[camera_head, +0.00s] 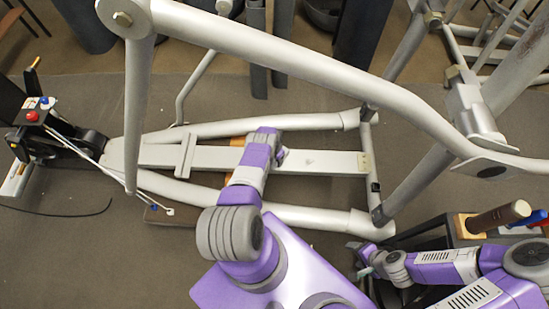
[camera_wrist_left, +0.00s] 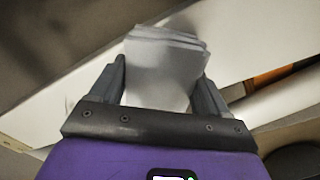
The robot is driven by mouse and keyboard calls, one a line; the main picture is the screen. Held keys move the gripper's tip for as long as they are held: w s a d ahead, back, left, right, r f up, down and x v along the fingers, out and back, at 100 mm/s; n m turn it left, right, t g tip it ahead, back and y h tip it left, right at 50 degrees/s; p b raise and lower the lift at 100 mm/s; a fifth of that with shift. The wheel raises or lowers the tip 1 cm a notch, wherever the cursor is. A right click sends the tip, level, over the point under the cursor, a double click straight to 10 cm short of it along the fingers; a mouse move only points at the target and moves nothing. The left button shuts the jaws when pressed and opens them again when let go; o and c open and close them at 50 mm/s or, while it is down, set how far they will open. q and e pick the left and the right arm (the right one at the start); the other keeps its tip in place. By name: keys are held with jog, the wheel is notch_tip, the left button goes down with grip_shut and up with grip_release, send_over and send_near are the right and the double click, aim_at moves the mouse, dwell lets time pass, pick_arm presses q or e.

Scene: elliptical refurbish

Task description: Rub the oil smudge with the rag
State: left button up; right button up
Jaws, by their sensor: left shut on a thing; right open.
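My left gripper (camera_wrist_left: 162,74) is shut on the rag (camera_wrist_left: 165,62), a pale grey folded cloth between its fingers in the left wrist view. The rag is over a long white beam (camera_wrist_left: 265,98); whether it touches cannot be told. In the head view my left arm reaches over the grey central beam (camera_head: 217,157), and its wrist hides the rag there. A small dark mark (camera_head: 308,162) on the beam, right of this wrist, may be the oil smudge. My right gripper (camera_head: 359,256) is open, low at the right, apart from the beam.
Grey tubular rails (camera_head: 300,120) of the elliptical frame flank the beam, and a thick tube (camera_head: 270,50) crosses above. A dark holder at right carries a brown-handled tool (camera_head: 498,217). A black block with red and blue knobs (camera_head: 38,113) is at left. Open grey floor (camera_head: 85,245) lies lower left.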

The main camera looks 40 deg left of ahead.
pick_arm(q)
notch_tip(320, 180, up, 6)
jog(key=p, duration=0.4)
jog(key=shift+w+f, duration=0.15)
jog(key=shift+r+p, duration=1)
jog(key=shift+r, duration=0.6)
jog(key=shift+f, duration=0.1)
